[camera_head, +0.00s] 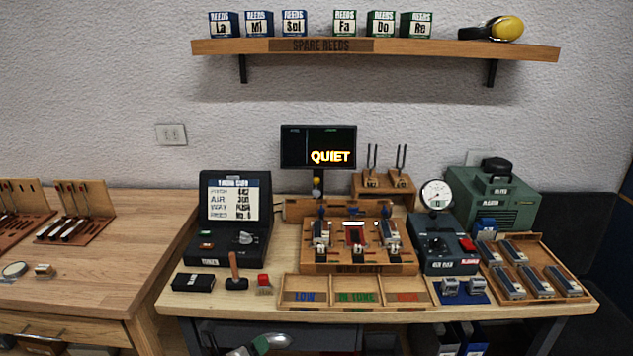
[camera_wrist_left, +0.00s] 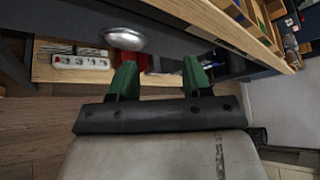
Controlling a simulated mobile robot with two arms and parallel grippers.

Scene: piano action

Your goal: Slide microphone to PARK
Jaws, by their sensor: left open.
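My left gripper (camera_head: 262,346) is low at the bottom edge of the head view, in front of the workbench and well away from that piece. In the left wrist view its two green fingers (camera_wrist_left: 158,80) are open with nothing between them. My right gripper is not in view.
A dark laptop-like unit (camera_head: 236,208) and a hammer (camera_head: 236,272) are on the left of the bench. A gauge box (camera_head: 445,248) and a reed tray (camera_head: 560,262) stand right. Sorting trays (camera_head: 350,282) line the front. A silver oval (camera_wrist_left: 124,39) is near the left finger.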

